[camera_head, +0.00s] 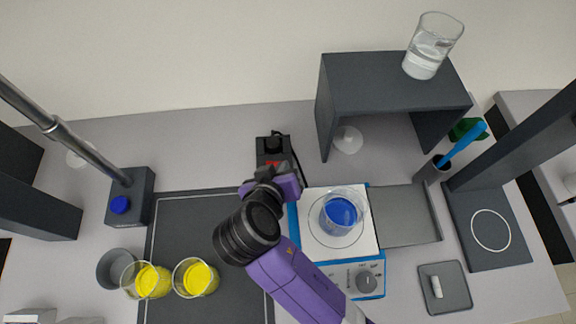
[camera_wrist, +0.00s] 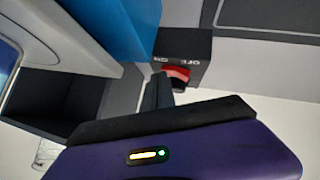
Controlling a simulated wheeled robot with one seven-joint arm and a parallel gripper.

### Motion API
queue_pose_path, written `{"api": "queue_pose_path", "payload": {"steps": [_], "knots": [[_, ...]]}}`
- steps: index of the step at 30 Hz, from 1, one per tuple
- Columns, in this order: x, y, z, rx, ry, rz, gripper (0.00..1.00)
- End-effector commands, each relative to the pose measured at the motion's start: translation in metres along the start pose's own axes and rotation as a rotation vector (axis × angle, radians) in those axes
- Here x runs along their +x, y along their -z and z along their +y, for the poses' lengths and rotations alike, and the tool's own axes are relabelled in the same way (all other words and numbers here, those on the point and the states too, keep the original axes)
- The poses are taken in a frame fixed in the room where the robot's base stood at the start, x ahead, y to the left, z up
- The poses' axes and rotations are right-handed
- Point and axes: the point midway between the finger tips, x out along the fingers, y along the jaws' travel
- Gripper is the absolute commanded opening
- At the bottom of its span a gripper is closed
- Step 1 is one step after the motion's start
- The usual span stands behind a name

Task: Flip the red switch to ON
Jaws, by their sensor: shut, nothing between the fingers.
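The red switch (camera_head: 271,164) is on the front of a small black box (camera_head: 270,145) behind the blue-sided hotplate. In the wrist view the red switch (camera_wrist: 178,73) sits on the box's face (camera_wrist: 183,47), under white lettering that is hard to read. My gripper (camera_head: 267,177) is shut and empty, just in front of the switch. In the wrist view the dark fingertips (camera_wrist: 158,88) are close beside the switch; I cannot tell whether they touch it. My wrist hides part of the box front in the head view, and I cannot tell which way the switch is set.
The hotplate (camera_head: 308,245) bears a beaker of blue liquid (camera_head: 341,214), right of my gripper. A dark shelf (camera_head: 365,85) holds a glass (camera_head: 428,55) on top. Two beakers of yellow liquid (camera_head: 198,278) stand at the left on a dark mat (camera_head: 185,215).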

Motion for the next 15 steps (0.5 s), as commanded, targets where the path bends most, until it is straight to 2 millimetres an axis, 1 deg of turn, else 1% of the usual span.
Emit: {"api": "queue_pose_path", "payload": {"steps": [7,15], "knots": [[-0.002,0.002,-0.004,-0.002,0.003,0.002,0.0],[-0.006,0.005,-0.013,-0.002,0.003,0.0,0.0]]}}
